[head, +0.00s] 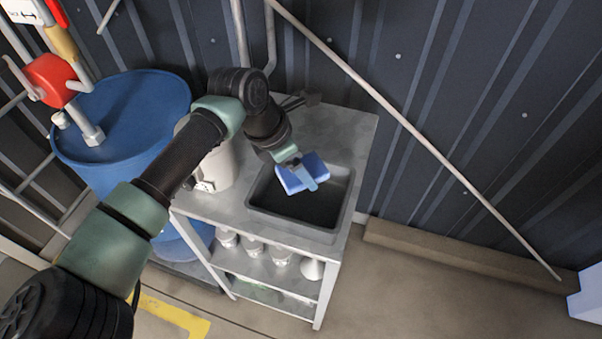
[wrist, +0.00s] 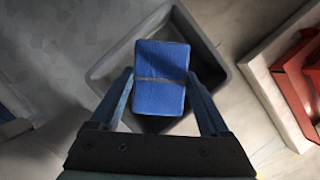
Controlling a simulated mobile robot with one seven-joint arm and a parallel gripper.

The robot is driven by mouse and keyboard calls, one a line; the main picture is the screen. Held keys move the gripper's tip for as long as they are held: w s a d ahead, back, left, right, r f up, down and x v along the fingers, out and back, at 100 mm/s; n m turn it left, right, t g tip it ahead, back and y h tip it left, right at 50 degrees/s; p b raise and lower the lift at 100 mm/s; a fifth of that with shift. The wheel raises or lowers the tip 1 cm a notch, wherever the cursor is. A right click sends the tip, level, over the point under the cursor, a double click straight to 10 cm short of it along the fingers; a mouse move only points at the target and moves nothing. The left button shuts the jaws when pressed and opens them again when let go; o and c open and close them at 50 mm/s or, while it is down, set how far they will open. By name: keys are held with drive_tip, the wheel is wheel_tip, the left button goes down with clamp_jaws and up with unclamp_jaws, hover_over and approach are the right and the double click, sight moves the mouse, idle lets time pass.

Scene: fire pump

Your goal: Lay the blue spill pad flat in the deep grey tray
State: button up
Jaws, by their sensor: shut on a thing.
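The blue spill pad (head: 291,180) is a small thick block held by my gripper (head: 303,172). In the wrist view the pad (wrist: 161,75) sits between the two fingers of my gripper (wrist: 160,95), with a dark band across its middle. The deep grey tray (head: 338,206) stands on the metal bench, with a dark, empty-looking floor. The pad is over the back part of the tray and looks tilted in the head view. In the wrist view the tray (wrist: 208,49) shows behind the pad, turned at an angle to it. The exact height above the tray floor is unclear.
The metal bench top (head: 335,127) has bare room behind the tray. A pale bucket (head: 214,168) stands left of the tray, beneath my arm. A blue drum (head: 130,115) is further left. Several white containers stand on the shelf below. A diagonal pipe (head: 400,117) crosses at right.

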drive_tip(key=f, duration=0.3)
drive_tip(key=shift+s+p, duration=0.25)
drive_tip(key=shift+p, duration=0.05)
drive_tip(key=shift+w+f, duration=0.1)
drive_tip(key=shift+f, duration=0.3)
drive_tip(key=shift+f+b, duration=0.5)
drive_tip(key=shift+f, duration=0.1)
drive_tip(key=o, duration=1.2)
drive_tip(key=shift+c, duration=0.2)
